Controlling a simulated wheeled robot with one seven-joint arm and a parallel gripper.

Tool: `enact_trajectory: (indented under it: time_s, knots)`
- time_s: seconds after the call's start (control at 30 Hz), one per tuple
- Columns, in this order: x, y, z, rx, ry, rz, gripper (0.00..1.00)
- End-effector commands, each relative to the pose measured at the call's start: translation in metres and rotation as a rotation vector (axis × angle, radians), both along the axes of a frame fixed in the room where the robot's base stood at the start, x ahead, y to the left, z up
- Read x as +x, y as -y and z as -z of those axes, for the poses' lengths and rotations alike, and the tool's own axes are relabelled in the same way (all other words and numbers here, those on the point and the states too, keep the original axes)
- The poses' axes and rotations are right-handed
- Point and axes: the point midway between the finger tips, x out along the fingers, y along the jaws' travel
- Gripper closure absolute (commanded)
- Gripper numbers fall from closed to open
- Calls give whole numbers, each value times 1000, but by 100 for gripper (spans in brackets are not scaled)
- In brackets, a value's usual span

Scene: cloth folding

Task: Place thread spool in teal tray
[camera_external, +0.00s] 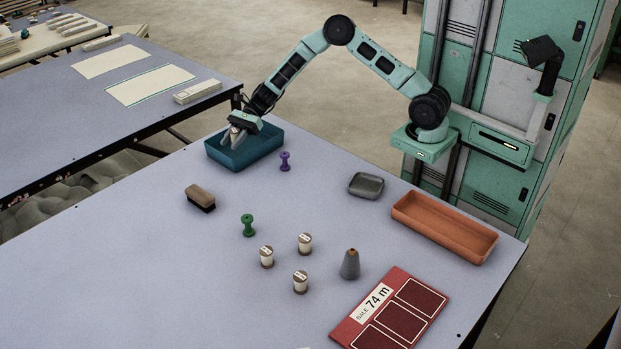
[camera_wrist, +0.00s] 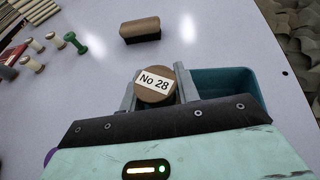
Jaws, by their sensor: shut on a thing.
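My gripper (camera_external: 232,136) is at the teal tray (camera_external: 262,150), over its left part in the external view. It is shut on a thread spool, whose round brown top with a "No 28" label (camera_wrist: 155,85) faces the wrist camera. In the wrist view my gripper (camera_wrist: 155,88) has one finger on each side of the spool. The teal tray also shows in the wrist view (camera_wrist: 235,82), beside and below the held spool. I cannot tell whether the spool touches the tray floor.
Green (camera_external: 248,225) and purple (camera_external: 285,161) spools, a brush (camera_external: 200,198), several pale spools (camera_external: 267,256) and a grey cone (camera_external: 350,264) stand on the table. A grey dish (camera_external: 366,185), an orange tray (camera_external: 445,226) and a red card (camera_external: 390,310) lie to the right. The left front is clear.

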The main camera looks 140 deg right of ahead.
Motion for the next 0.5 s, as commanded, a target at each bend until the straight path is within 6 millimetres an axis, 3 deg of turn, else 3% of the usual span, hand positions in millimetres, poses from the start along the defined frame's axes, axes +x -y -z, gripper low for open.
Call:
enact_trajectory:
  time_s: [0.1,0.27,0.5]
  knots:
    - [0,0,20,1,1,-1,90]
    - [0,0,30,-1,1,-2,90]
    - [0,-1,62,3,0,-1,90]
